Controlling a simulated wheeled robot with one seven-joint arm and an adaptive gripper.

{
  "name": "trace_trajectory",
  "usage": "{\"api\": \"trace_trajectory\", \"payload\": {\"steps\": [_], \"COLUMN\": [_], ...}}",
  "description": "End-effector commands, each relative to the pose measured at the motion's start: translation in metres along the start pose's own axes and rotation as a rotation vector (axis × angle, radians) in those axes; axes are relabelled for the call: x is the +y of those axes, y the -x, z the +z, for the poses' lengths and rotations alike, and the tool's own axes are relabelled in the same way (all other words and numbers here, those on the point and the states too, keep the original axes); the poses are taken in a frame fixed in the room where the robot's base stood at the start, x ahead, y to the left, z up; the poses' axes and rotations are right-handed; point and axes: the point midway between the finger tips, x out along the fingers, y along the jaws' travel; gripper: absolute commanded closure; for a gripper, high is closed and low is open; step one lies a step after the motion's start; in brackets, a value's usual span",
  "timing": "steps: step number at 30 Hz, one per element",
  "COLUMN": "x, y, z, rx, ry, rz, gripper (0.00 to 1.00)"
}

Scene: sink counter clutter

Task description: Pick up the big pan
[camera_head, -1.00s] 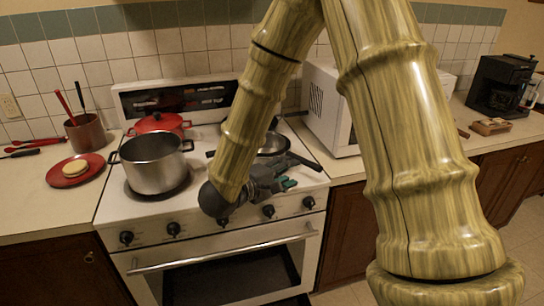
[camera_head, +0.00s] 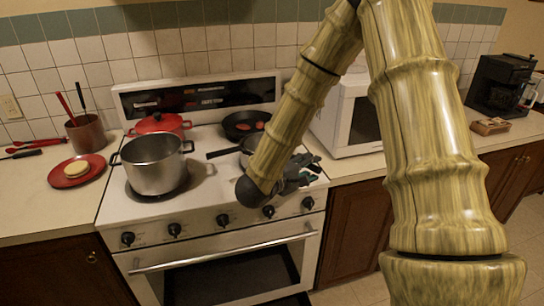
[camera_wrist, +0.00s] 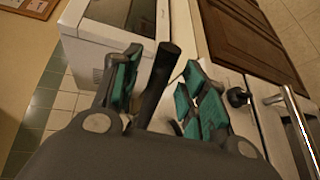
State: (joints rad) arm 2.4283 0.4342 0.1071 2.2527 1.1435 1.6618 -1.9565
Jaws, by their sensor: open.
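A black frying pan (camera_head: 245,125) with reddish pieces in it sits on the back right burner. A grey metal pan (camera_head: 246,157) sits on the front right burner, with a dark handle pointing left; my arm hides much of it. My gripper (camera_head: 303,172) is low over the right front of the stove, with its fingers toward the right. In the wrist view my gripper (camera_wrist: 163,62) is open, with teal pads on both sides of a dark handle (camera_wrist: 157,88). The handle lies between the fingers with gaps beside it. I cannot tell which pan it belongs to.
A large steel pot (camera_head: 156,165) stands on the front left burner and a red lidded pot (camera_head: 160,124) behind it. A white microwave (camera_head: 352,120) stands right of the stove. A red plate (camera_head: 67,180) and a utensil pot (camera_head: 86,134) are on the left counter.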

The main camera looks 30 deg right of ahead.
Motion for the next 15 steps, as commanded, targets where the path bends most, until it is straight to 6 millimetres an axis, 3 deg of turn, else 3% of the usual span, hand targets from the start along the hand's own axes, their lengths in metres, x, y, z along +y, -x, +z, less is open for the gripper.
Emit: {"api": "trace_trajectory", "payload": {"steps": [5, 13, 15], "x": [0.0003, -0.0001, -0.0001], "y": [-0.0116, -0.0134, -0.0133], "z": [0.0003, 0.0001, 0.0001], "rx": [0.0, 0.0, 0.0], "ry": [-0.001, -0.001, -0.001], "rz": [0.0, 0.001, 0.001], "gripper": [0.57, 0.57, 0.66]}}
